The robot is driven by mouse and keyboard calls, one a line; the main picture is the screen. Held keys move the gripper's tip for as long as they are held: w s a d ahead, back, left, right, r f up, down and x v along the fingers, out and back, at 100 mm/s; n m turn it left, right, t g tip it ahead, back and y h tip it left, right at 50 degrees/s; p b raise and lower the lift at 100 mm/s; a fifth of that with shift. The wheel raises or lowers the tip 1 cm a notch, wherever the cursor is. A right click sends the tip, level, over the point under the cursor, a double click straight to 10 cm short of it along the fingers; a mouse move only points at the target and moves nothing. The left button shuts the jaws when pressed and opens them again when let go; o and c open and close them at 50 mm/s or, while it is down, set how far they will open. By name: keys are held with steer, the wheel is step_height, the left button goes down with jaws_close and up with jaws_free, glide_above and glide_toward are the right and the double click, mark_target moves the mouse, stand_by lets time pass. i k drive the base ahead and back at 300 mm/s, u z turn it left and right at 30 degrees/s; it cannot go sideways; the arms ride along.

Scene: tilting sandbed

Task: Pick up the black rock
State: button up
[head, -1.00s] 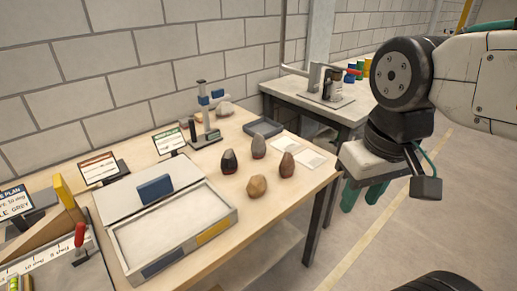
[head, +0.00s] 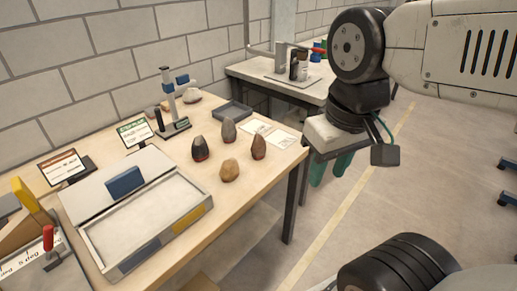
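The black rock (head: 200,149) stands on the wooden table, dark with a reddish lower part. A grey rock (head: 229,130) is behind it to the right, a reddish-brown rock (head: 259,146) to its right, and a tan rock (head: 230,170) in front of it to the right. My gripper (head: 331,170) hangs at the end of my arm beyond the table's right edge, well apart from the rocks, with green fingers pointing down. The fingers are small and partly covered by the wrist, so their opening is unclear.
A sand tray (head: 140,222) with a blue block lies left of the rocks. A stand (head: 170,100), a dark shallow tray (head: 232,110) and white cards (head: 268,133) are behind them. A second table (head: 270,75) stands at the back.

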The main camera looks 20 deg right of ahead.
mark_target(199, 150)
steer(key=k, duration=0.5)
steer(key=u, duration=1.5)
steer(key=i, duration=1.15)
steer(key=z, duration=2.65)
